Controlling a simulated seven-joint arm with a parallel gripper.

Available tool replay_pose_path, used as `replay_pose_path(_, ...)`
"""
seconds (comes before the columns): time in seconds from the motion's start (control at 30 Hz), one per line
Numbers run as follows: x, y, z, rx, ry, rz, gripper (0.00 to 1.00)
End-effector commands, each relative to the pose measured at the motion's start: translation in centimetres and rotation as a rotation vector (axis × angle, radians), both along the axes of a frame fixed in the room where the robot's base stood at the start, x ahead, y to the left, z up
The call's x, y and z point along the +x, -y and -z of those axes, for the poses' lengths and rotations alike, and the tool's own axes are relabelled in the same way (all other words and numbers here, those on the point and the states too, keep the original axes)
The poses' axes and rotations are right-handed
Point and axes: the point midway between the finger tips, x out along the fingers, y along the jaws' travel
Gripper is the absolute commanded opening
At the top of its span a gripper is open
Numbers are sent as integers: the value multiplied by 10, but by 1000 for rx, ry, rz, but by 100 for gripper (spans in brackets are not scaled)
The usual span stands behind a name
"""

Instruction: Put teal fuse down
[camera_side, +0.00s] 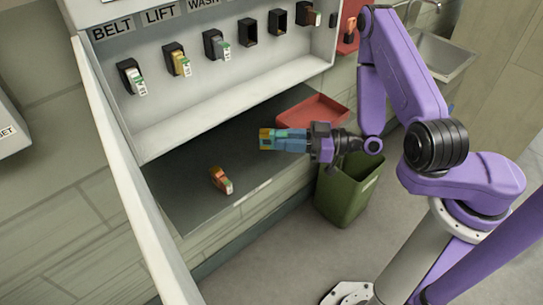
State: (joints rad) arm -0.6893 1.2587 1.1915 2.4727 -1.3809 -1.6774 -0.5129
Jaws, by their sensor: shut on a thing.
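My gripper (283,140) points left and is shut on the teal fuse (267,138), held above the dark counter (185,200). The end of the held piece looks yellow and teal. The fingers are teal-blue too, so where they end and the fuse begins is hard to tell. The fuse appears clear of the counter, to the left of the red tray's near edge, with the tray (322,107) behind the gripper.
The fuse panel (165,105) above has several filled holders and two empty black ones (248,32). A green bin (345,195) stands below my gripper. The counter between the orange fuse and panel is clear.

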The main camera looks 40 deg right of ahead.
Motion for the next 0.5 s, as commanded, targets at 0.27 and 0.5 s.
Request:
replay_pose_path(0.27, 28, -11, 37, 0, 1, -4, 0)
replay_pose_path(0.5, 38, -15, 49, 0, 1, -4, 0)
